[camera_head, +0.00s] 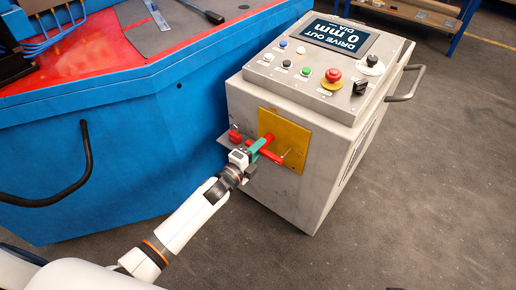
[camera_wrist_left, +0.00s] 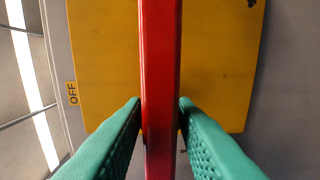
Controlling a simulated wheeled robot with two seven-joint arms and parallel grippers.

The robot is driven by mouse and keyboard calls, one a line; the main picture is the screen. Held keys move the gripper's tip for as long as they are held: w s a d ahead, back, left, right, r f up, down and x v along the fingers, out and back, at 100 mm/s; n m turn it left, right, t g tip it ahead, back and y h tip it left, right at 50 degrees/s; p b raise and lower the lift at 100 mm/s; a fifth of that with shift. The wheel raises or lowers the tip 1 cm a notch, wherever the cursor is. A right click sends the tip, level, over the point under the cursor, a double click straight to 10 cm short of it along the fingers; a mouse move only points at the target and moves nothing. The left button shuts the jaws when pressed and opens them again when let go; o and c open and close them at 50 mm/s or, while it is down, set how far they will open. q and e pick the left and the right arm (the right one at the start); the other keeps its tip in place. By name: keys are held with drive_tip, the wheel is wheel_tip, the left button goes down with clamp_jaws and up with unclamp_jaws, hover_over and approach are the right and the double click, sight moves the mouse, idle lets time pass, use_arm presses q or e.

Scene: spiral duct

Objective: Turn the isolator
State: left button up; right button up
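The isolator is a red handle (camera_head: 277,160) on a yellow plate (camera_head: 291,133) on the front side of the grey control console. In the left wrist view the red handle (camera_wrist_left: 161,60) runs from top to bottom across the yellow plate (camera_wrist_left: 215,60). My left gripper (camera_head: 259,149) has green fingers at the handle. In the left wrist view the left gripper's fingertips (camera_wrist_left: 161,102) lie on both sides of the bar and appear to touch it. The fingers hide part of the handle in the head view. My right gripper is not in view.
An "OFF" label (camera_wrist_left: 72,93) is left of the plate in the wrist view. A blue machine (camera_head: 150,150) stands close on the left. Floor on the right is clear.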

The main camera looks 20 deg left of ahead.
use_arm(q)
clamp_jaws()
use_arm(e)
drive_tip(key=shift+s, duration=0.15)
use_arm(q)
drive_tip(key=shift+n+p, duration=0.35)
drive_tip(key=shift+n, duration=0.05)
drive_tip(key=n+p, duration=0.2)
drive_tip(key=n, duration=0.2)
drive_tip(key=n+p, duration=0.3)
drive_tip(key=n, duration=0.7)
drive_tip(key=shift+n+p, duration=0.3)
drive_tip(key=shift+n, duration=1.3)
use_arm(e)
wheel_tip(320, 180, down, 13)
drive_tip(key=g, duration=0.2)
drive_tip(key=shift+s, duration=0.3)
use_arm(q)
drive_tip(key=shift+f, duration=0.1)
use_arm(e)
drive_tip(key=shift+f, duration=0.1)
use_arm(q)
drive_tip(key=o, duration=0.8)
unclamp_jaws()
